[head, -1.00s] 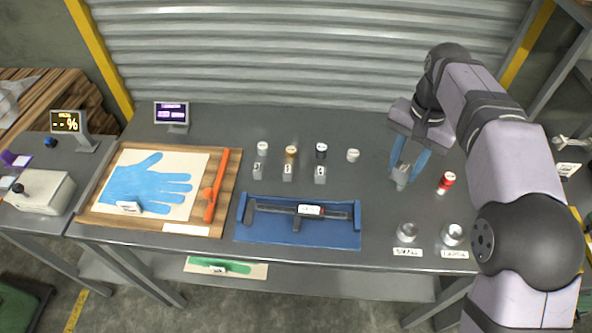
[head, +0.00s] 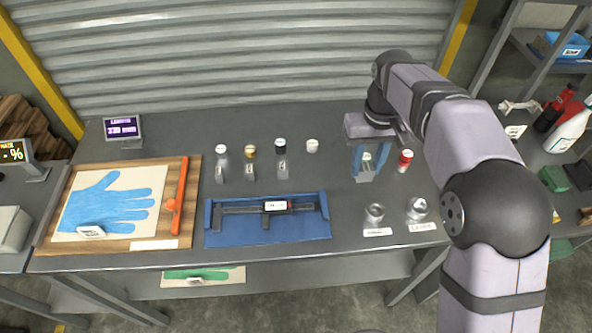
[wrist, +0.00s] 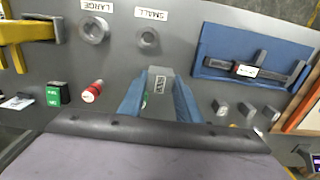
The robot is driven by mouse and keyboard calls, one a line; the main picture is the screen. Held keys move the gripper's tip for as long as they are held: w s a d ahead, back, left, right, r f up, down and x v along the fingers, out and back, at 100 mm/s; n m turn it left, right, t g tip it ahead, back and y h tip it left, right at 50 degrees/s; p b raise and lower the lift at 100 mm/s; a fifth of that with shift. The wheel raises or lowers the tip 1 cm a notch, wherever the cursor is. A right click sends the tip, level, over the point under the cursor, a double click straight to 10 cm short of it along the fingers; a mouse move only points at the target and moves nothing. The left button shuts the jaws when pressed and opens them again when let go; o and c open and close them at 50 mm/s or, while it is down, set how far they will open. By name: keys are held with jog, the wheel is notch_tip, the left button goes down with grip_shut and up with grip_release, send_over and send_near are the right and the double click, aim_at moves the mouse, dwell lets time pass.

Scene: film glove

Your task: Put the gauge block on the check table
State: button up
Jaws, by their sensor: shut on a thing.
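My gripper (head: 366,160) points down over the right part of the main grey table (head: 330,190). Its blue fingers are shut on a small grey gauge block (wrist: 160,79) with a marked label, seen between the fingertips in the wrist view. In the head view the block (head: 365,174) shows below the fingers; I cannot tell whether it touches the tabletop. No surface carries a readable check table name. A side table (head: 535,150) stands at the right, partly hidden by my arm.
Several vials and small grey blocks (head: 282,169) and a blue caliper tray (head: 265,238) lie left. Bottles (head: 570,125) crowd the side table.

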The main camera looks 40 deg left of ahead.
jog(key=shift+f+p, duration=1.5)
jog(key=shift+f, duration=3.5)
jog(key=shift+f, duration=0.2)
jog(key=o, duration=1.1)
jog(key=shift+c, duration=0.2)
notch_tip(320, 180, up, 12)
jog(key=b, duration=0.2)
jog(key=shift+r+b, duration=0.2)
jog(key=shift+b, duration=0.15)
